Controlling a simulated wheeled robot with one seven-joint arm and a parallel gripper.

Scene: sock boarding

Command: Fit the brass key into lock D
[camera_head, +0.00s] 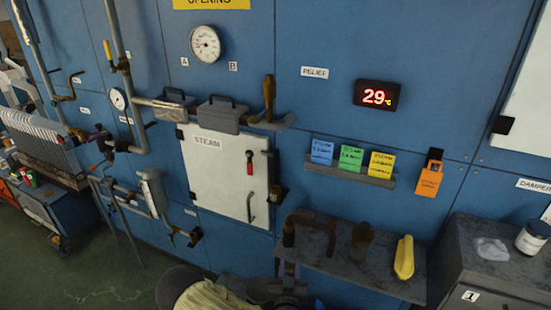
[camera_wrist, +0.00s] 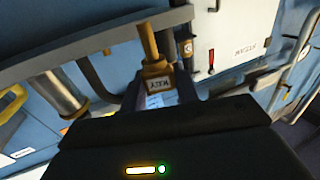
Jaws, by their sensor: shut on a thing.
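The brass key (camera_wrist: 150,45) shows in the wrist view as a brass-coloured rod with a block marked "KEY" (camera_wrist: 158,82). My gripper (camera_wrist: 158,92) is shut on it, with one dark finger on each side. In the head view my gripper (camera_head: 283,287) is at the bottom edge, below and left of the grey shelf, and I cannot make out the key there. I can read no lock marked D in either view. The white steam door (camera_head: 221,170) has a red-handled lever (camera_head: 250,164) and a small dark fitting with brass (camera_head: 277,191) at its right edge.
The grey shelf (camera_head: 395,280) juts out right of my gripper, carrying a dark curved tool (camera_head: 310,222), a brown knobbed thing (camera_head: 361,240) and a yellow thing (camera_head: 404,257). Pipes and valves crowd the left. A grey cabinet (camera_head: 462,255) stands right. Open floor (camera_head: 110,275) is lower left.

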